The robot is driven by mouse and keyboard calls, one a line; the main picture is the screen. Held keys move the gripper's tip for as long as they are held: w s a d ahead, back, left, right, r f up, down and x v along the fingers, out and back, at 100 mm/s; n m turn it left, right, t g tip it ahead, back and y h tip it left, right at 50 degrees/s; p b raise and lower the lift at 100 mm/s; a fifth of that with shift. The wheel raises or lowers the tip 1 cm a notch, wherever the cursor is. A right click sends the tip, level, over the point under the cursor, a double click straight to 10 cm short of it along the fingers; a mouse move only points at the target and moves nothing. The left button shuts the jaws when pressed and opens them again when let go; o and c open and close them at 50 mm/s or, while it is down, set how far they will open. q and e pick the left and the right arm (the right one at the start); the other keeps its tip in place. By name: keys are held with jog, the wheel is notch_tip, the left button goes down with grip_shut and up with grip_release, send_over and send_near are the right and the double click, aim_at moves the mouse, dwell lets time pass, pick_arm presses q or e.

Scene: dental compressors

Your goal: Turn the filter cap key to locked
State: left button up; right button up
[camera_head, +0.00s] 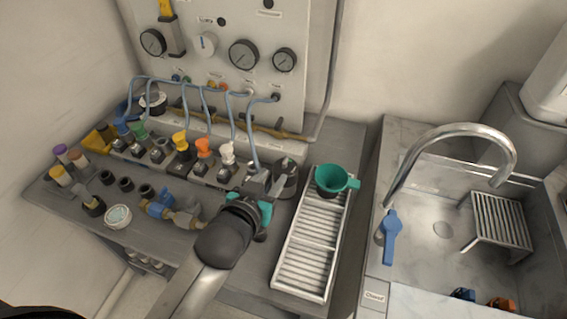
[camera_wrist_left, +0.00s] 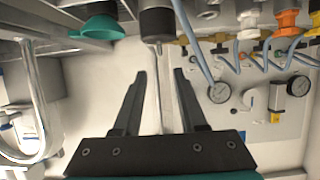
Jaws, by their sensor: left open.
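A grey cylindrical canister (camera_head: 288,182), which looks like the filter, stands on the bench at the right end of the row of valves. In the left wrist view a dark cylinder (camera_wrist_left: 157,22), seemingly the same part, is beyond the fingertips. I cannot make out the cap's key or its setting; my gripper partly hides this area. My left gripper (camera_head: 262,184) is just left of the canister in the head view. In the left wrist view its two fingers (camera_wrist_left: 160,75) are apart with nothing between them. My right gripper is not in view.
A teal funnel (camera_head: 332,179) sits on a white slatted rack (camera_head: 308,245) right of the canister. Valves with blue hoses (camera_head: 203,150) line the bench to the left, below a gauge panel (camera_head: 225,50). A sink with a curved tap (camera_head: 450,130) is at right.

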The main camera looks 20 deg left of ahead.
aim_at(285, 160)
pick_arm(q)
jog(key=b+x, duration=0.1)
jog(key=x, duration=0.8)
jog(key=shift+w+f+b, duration=0.1)
jog(key=shift+b, duration=0.25)
grip_shut()
